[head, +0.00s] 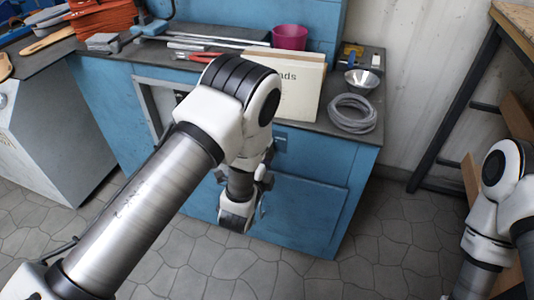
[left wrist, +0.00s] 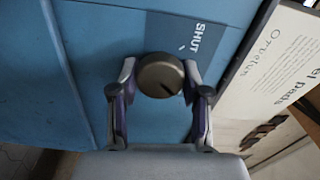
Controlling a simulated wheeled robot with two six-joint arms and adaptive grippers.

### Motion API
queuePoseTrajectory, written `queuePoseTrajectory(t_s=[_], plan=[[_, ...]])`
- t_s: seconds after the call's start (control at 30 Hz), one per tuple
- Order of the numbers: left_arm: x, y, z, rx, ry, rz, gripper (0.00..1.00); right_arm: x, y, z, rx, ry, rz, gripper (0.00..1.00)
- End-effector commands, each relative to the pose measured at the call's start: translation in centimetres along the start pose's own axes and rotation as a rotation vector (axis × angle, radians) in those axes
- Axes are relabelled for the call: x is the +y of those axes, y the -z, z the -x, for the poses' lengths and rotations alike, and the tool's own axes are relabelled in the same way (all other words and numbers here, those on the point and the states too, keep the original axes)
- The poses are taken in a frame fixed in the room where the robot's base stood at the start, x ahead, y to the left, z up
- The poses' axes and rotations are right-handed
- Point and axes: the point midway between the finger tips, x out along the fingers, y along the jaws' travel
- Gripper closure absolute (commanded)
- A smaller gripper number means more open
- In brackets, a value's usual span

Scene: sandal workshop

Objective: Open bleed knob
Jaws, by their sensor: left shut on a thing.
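The bleed knob (left wrist: 160,75) is a dark, round knob with a thin line across its face, on a blue panel (left wrist: 85,65). A darker blue label (left wrist: 198,42) beside it reads SHUT, with a small line near the word. My left gripper (left wrist: 159,78) has one finger on each side of the knob and is shut on it. In the head view my left arm comes down in front of the blue cabinet (head: 312,205) and hides the knob. My right arm shows at the right edge; its gripper is out of view.
A grey coil (head: 353,114), a metal bowl (head: 361,80) and a pink cup (head: 290,36) stand nearby. A dark-framed bench (head: 455,110) is at right. Tiled floor in front is clear.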

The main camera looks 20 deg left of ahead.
Motion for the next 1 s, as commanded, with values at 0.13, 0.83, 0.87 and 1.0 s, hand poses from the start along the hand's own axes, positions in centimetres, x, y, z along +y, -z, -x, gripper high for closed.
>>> queuePoseTrajectory(t_s=[0.13, 0.83, 0.87, 1.0], plan=[[0.13, 0.03, 0.0, 0.001, 0.0, -0.069, 0.88, 0.0, 0.0, -0.35, 0.0, 0.0, 0.0, 1.0], [0.13, 0.03, 0.03, 0.001, -0.002, -0.135, 0.43, 0.0, 0.0, -0.5, 0.0, 0.0, 0.0, 1.0], [0.13, 0.03, 0.03, 0.001, -0.002, -0.135, 0.32, 0.0, 0.0, -0.51, 0.0, 0.0, 0.0, 1.0], [0.11, 0.02, 0.02, 0.001, -0.001, -0.134, 0.29, 0.0, 0.0, -0.5, 0.0, 0.0, 0.0, 1.0]])
